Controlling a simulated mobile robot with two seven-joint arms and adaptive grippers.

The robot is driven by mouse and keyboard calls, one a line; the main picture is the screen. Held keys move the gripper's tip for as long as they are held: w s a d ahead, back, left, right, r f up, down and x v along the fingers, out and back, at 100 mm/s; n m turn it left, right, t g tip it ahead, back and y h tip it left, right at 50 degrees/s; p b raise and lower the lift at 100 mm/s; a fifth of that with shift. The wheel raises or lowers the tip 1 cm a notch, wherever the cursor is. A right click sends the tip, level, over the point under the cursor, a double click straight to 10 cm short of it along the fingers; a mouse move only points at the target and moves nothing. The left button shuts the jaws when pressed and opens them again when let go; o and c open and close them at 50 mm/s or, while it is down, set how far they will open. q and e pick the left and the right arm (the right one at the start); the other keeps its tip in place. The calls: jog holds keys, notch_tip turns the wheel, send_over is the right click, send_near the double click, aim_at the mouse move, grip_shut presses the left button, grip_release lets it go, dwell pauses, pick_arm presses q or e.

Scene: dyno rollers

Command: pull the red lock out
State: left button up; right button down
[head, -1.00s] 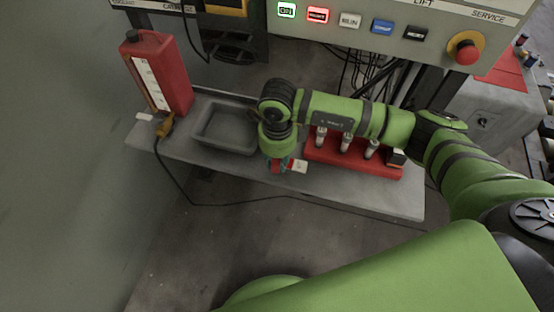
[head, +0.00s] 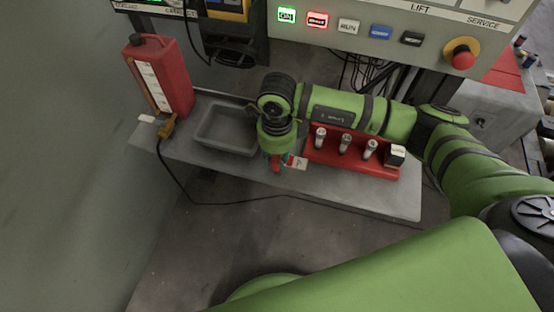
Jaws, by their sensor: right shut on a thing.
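The red lock (head: 276,165) shows as a small red piece under the end of my right arm, at the shelf's front edge, with a white and red tag (head: 298,162) beside it. My right gripper (head: 275,158) points down there and is shut on the red lock. The wrist hides most of the fingers and the upper part of the lock, so I cannot tell how it is seated. My left gripper is not in view.
A grey shelf (head: 345,193) carries a red canister (head: 160,78), a grey tray (head: 226,130) and a red rack (head: 345,164) with several pale cylindrical parts. A control panel (head: 395,22) with lit buttons stands behind. A cable hangs in front of the shelf.

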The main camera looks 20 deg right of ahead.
jog(key=shift+r+p, duration=0.8)
jog(key=shift+r, duration=0.75)
